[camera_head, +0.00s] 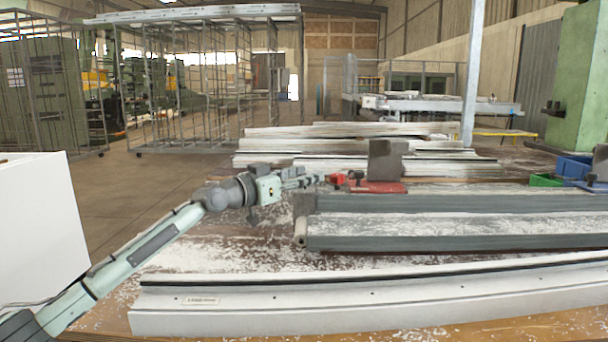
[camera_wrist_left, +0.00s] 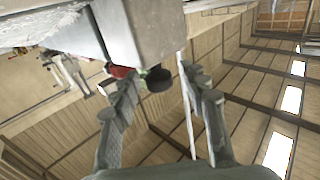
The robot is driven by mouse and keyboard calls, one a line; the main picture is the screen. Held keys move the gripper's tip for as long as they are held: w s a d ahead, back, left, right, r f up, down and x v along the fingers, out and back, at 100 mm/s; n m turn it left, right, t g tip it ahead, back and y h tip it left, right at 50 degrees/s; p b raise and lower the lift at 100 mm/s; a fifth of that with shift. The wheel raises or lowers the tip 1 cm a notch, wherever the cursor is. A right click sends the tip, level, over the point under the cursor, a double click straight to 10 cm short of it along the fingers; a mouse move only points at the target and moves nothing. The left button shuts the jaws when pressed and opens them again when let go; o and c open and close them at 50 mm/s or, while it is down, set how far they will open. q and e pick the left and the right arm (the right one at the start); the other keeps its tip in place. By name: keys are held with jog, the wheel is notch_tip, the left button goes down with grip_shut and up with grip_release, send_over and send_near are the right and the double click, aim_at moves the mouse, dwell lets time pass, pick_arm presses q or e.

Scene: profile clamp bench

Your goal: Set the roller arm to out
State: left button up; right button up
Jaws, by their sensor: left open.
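My left gripper (camera_head: 308,181) reaches in from the left, its fingers pointing right at a small red part (camera_head: 336,180) beside an upright grey block (camera_head: 385,158). The block stands on a red base (camera_head: 378,187). In the left wrist view, the open fingers of the gripper (camera_wrist_left: 158,80) lie either side of a dark rounded piece (camera_wrist_left: 158,79), with the red part (camera_wrist_left: 121,71) near the left finger. The dark piece may be the roller; I cannot tell its arm's setting or whether a finger touches it. The grey block (camera_wrist_left: 157,25) rises behind. My right gripper is out of view.
Long grey profiles (camera_head: 450,242) lie right of and in front of the clamp, and a long white profile (camera_head: 400,300) crosses the bench front. White shavings cover the bench. Further profiles lie behind.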

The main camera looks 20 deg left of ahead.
pick_arm(q)
grip_shut()
dwell(0.3)
dwell(0.3)
